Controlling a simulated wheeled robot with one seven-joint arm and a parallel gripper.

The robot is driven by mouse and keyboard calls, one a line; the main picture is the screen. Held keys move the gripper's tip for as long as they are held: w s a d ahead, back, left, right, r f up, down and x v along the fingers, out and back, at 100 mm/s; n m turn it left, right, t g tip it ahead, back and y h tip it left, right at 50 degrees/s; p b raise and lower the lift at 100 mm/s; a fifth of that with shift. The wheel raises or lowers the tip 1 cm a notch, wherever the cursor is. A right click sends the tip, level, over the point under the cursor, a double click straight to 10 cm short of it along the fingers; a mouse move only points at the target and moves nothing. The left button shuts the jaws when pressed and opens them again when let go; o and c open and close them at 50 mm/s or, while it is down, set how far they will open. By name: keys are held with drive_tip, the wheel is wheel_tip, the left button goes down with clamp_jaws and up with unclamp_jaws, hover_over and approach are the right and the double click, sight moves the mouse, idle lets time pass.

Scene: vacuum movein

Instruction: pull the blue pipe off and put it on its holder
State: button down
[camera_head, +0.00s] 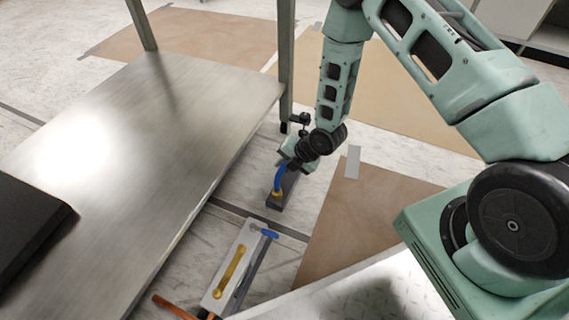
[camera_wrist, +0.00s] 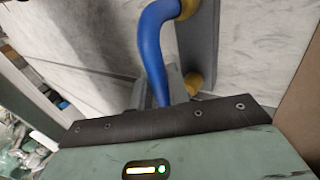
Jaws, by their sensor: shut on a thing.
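The blue pipe (camera_head: 279,179) is a short curved tube with a yellow collar (camera_head: 277,193) at its lower end. That end meets a dark grey block (camera_head: 282,203) on the floor. My gripper (camera_head: 290,164) is shut on the upper part of the pipe, low beside the metal table.
The metal table (camera_head: 150,120) fills the left, with its leg (camera_head: 286,70) close behind my gripper. A pale board (camera_head: 235,268) with a yellow handle and a blue-topped tool (camera_head: 264,232) lie nearer on the floor. Brown sheets (camera_head: 365,205) cover the floor to the right.

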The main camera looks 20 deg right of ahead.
drive_tip(key=c, duration=1.3)
unclamp_jaws()
drive_tip(key=shift+o, duration=0.2)
drive_tip(key=p+v, duration=0.9)
drive_tip(key=v, duration=0.8)
drive_tip(key=shift+r, duration=0.2)
